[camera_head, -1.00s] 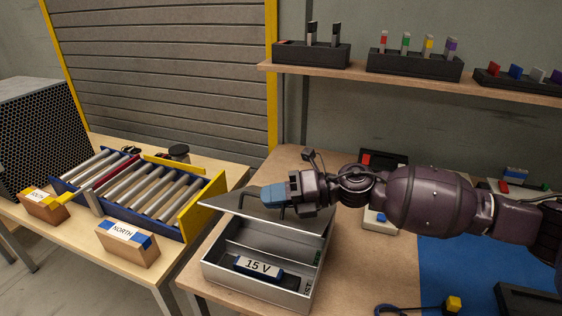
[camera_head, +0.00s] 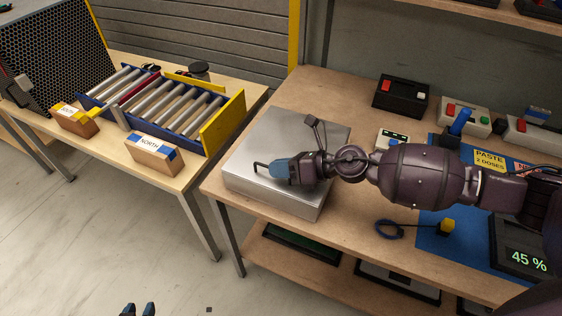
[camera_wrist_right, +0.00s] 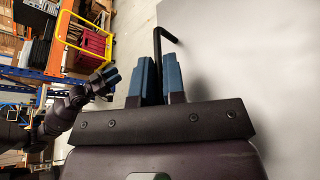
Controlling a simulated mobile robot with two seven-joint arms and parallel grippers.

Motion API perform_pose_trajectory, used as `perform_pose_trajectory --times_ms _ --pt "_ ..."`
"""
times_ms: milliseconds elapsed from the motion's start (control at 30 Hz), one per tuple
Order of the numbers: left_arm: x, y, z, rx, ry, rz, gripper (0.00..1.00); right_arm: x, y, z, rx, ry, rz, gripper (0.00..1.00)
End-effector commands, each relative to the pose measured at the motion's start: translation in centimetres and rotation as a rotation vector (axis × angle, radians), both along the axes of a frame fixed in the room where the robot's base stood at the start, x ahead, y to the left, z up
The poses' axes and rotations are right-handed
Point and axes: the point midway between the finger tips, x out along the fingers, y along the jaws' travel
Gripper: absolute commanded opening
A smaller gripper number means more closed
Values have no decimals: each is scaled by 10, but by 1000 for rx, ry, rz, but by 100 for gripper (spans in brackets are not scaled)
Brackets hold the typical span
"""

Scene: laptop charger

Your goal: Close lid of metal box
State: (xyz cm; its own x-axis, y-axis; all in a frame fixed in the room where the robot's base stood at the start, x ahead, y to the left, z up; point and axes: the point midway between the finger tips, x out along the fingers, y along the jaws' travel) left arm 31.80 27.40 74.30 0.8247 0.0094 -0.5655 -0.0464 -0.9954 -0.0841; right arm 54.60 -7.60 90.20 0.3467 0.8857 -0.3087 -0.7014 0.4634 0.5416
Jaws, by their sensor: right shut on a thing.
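The metal box (camera_head: 262,205) stands on the wooden bench. Its flat silver lid (camera_head: 272,130) lies over the top and hides the inside; no gap shows along the visible front edge. My right gripper (camera_head: 272,170) is over the lid's left part, its blue fingers shut on the thin black bent handle (camera_head: 258,164). In the right wrist view the handle (camera_wrist_right: 157,55) stands between the blue fingers (camera_wrist_right: 160,78). My left gripper (camera_head: 138,309) shows only its fingertips at the bottom edge, apart and empty. It also shows in the right wrist view (camera_wrist_right: 110,76).
Left of the box, past a floor gap, a table holds a tray of rods (camera_head: 165,105) and the NORTH block (camera_head: 150,155).

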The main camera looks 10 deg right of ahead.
Motion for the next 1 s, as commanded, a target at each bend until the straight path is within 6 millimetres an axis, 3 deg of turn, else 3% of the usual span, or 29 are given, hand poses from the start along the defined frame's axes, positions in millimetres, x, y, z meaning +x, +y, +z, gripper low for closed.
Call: perform_pose_trajectory --times_ms 333,367,500,767,1000 --pt "-1 0 -1 1 1 0 34 -5 1 -8 -3 13 5 0" --pt "-1 0 -1 1 1 0 34 -5 1 -8 -4 14 5 15" --pt "-1 0 -1 1 1 0 34 -4 1 -7 -4 12 5 34" --pt "-1 0 -1 1 1 1 34 -3 -1 -6 -4 9 2 34" --pt "-1 1 -2 1 3 1 34 -12 -24 2 -5 8 1 34"
